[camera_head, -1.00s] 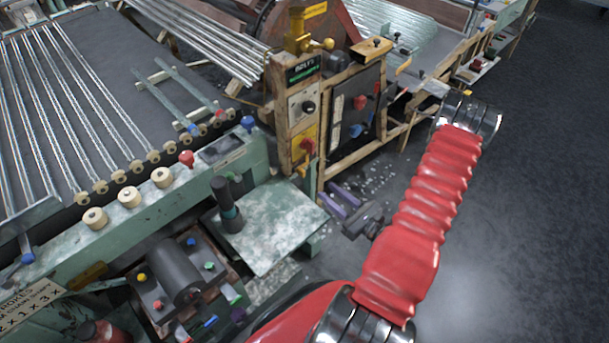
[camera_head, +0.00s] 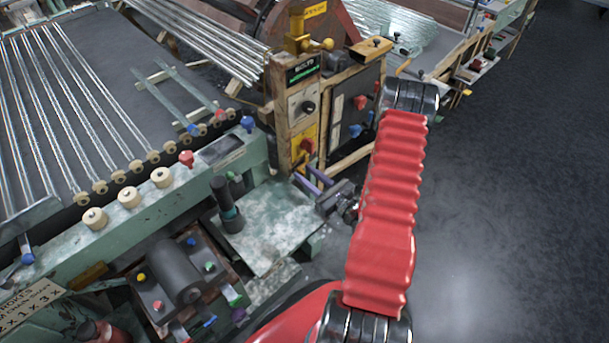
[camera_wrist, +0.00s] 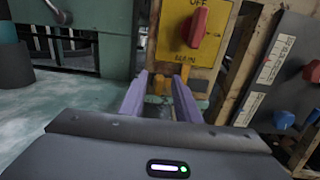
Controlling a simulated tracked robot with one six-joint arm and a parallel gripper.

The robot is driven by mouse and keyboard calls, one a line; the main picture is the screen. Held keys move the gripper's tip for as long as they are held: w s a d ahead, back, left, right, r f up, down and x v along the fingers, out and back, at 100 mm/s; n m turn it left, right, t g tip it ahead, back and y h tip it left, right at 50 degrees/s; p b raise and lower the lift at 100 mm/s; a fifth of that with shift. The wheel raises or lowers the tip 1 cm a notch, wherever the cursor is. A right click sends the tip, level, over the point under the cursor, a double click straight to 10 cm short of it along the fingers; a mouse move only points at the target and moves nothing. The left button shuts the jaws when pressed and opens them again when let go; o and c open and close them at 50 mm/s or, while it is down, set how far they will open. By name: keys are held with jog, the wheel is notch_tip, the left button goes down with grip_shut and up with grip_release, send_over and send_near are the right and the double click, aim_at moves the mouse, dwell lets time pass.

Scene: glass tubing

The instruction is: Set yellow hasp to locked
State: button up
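A yellow panel (camera_wrist: 186,40) with a red rotary switch (camera_wrist: 195,27), marked OFF above and MAIN below, faces me in the wrist view. It is on the wooden post's front, and the panel also shows in the head view (camera_head: 304,139). Just below it are small upright yellow pieces (camera_wrist: 184,73), which look like the yellow hasp; its exact shape and setting are unclear. My gripper (camera_wrist: 159,78) has two purple fingers, apart, with its tips just before these pieces. In the head view my gripper (camera_head: 304,177) is near the post's foot. Nothing is clearly held.
A dark panel (camera_head: 358,108) with red and blue knobs stands right of the post. A green plate (camera_head: 268,228) and a dark cylinder (camera_head: 229,213) are left of my gripper. A yellow valve-like fitting (camera_head: 297,38) tops the post. Open floor (camera_head: 510,190) lies right.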

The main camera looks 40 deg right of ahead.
jog(key=shift+w, duration=0.35)
jog(key=shift+a, duration=0.1)
grip_shut()
dwell(0.5)
